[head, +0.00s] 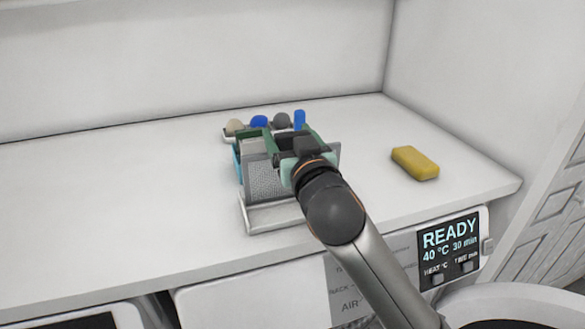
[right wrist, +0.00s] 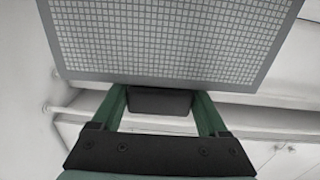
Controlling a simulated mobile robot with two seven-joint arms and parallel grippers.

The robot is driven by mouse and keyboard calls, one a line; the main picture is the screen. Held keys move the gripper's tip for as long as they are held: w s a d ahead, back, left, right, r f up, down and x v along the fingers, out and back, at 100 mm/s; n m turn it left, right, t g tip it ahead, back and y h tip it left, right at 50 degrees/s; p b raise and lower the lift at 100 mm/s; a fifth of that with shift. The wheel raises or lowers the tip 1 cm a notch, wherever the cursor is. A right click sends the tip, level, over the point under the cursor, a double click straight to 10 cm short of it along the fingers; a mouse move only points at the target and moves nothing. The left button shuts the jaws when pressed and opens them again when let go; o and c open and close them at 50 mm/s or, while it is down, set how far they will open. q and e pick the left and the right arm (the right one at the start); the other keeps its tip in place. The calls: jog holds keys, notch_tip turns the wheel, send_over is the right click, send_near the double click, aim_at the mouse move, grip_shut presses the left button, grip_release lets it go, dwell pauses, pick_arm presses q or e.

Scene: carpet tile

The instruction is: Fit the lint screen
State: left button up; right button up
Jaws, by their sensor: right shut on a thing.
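The lint screen (head: 264,181) is a grey mesh panel with a plain grey frame, above the white top. In the right wrist view its mesh (right wrist: 170,40) fills the upper part, with a dark handle (right wrist: 160,101) at its near edge. My right gripper (head: 291,143) has green fingers, shut on that handle from either side. The gripper and forearm hide the screen's right part in the head view. A pale ledge or frame (head: 270,217) shows below the mesh; I cannot tell whether the screen touches it. My left gripper is not in view.
Behind the screen is a partly hidden teal caddy (head: 236,163) with a beige ball (head: 235,126), blue ball (head: 259,121), grey ball (head: 282,121) and blue cylinder (head: 299,119). A yellow block (head: 415,162) lies right. A display (head: 449,246) reads READY. The top's left side is clear.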

grip_shut()
jog(key=shift+r, duration=0.15)
